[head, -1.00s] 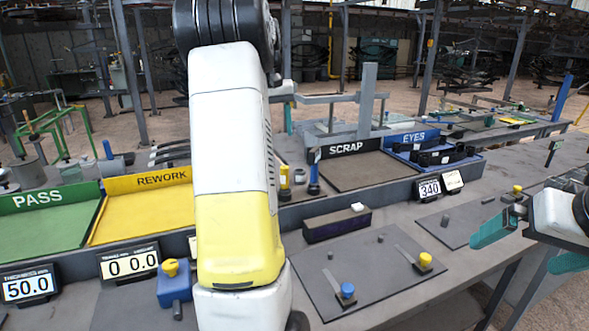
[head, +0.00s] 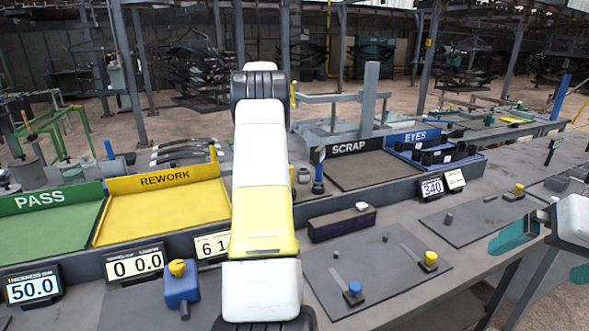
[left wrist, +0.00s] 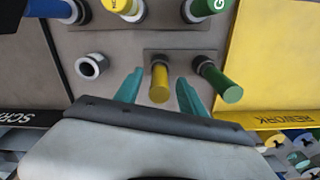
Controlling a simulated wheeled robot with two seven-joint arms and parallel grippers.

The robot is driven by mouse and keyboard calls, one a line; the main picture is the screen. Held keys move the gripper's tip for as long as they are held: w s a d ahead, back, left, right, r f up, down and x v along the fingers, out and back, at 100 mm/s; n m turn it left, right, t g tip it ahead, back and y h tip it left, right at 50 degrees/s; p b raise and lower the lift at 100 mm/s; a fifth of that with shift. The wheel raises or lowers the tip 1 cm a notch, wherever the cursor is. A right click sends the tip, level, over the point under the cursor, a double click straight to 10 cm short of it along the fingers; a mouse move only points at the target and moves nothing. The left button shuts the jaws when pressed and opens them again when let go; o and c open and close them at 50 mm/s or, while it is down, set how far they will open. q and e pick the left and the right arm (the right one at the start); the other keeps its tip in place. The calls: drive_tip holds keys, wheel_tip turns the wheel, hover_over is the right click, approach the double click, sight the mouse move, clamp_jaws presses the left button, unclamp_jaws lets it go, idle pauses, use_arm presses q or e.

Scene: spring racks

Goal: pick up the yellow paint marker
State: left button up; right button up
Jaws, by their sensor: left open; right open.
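The yellow paint marker (left wrist: 159,84) stands in a dark holder plate in the left wrist view, beside a green marker (left wrist: 219,80). My left gripper (left wrist: 159,75) is open, its two teal fingers on either side of the yellow marker, with gaps visible on both sides. In the head view my left arm (head: 262,190) hides its own gripper and the marker. My right gripper (head: 532,262) is open and empty at the right edge of the head view.
Blue (left wrist: 52,8), yellow (left wrist: 124,8) and green (left wrist: 205,6) handled things stand close by, along with a grey ring (left wrist: 92,66). The yellow REWORK tray (head: 150,215) and the SCRAP tray (head: 365,172) flank this spot.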

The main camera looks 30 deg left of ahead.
use_arm(q)
drive_tip(key=shift+f, duration=1.55)
clamp_jaws()
drive_tip(key=shift+r, duration=0.1)
